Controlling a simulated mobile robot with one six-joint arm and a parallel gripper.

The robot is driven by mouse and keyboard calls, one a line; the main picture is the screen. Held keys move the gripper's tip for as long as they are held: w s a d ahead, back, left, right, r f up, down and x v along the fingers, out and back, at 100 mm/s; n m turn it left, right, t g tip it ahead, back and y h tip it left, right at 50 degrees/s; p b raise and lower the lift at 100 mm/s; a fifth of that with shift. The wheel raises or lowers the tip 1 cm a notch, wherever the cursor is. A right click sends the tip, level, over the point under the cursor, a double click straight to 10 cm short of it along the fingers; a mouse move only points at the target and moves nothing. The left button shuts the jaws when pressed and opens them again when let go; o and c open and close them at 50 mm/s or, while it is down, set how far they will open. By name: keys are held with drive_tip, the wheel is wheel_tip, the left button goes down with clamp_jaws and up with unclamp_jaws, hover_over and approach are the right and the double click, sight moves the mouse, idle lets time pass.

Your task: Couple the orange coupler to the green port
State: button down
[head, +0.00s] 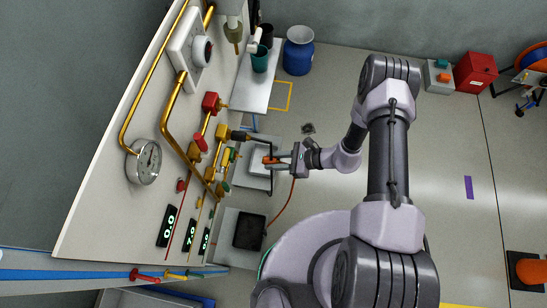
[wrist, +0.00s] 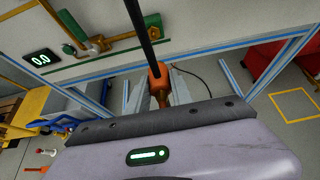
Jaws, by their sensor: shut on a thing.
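My gripper (head: 273,161) is shut on the orange coupler (head: 268,159), held out in front of the wall panel. The coupler also shows in the wrist view (wrist: 158,76), just beyond the gripper body, with a dark rod-like part rising above it. An orange hose (head: 291,203) hangs below the gripper. Green fittings sit on the panel to the left of the gripper, one higher (head: 233,155) and one lower (head: 226,186). In the wrist view, green parts (wrist: 73,28) sit on a brass pipe, apart from the coupler. I cannot tell which fitting is the port.
The panel (head: 112,205) carries yellow pipes, a round gauge (head: 144,161) and digital displays (head: 168,226). A blue drum (head: 298,51) stands at the back beside a pale bench. A dark tray (head: 249,231) is below the gripper. Open floor lies to the right.

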drive_tip(key=shift+a, duration=0.1)
drive_tip(key=shift+w+a+b, duration=0.2)
drive_tip(key=shift+a+b, duration=0.15)
drive_tip(key=shift+a, duration=2.45)
drive_tip(key=shift+w+a+b, duration=0.1)
drive_tip(key=shift+a+b, duration=0.55)
drive_tip(key=shift+a, duration=0.75)
drive_tip(key=c, duration=1.1)
unclamp_jaws()
drive_tip(key=shift+o, duration=0.2)
drive_tip(key=p+v, duration=0.4)
drive_tip(key=v, duration=1.3)
drive_tip(key=shift+d, duration=0.15)
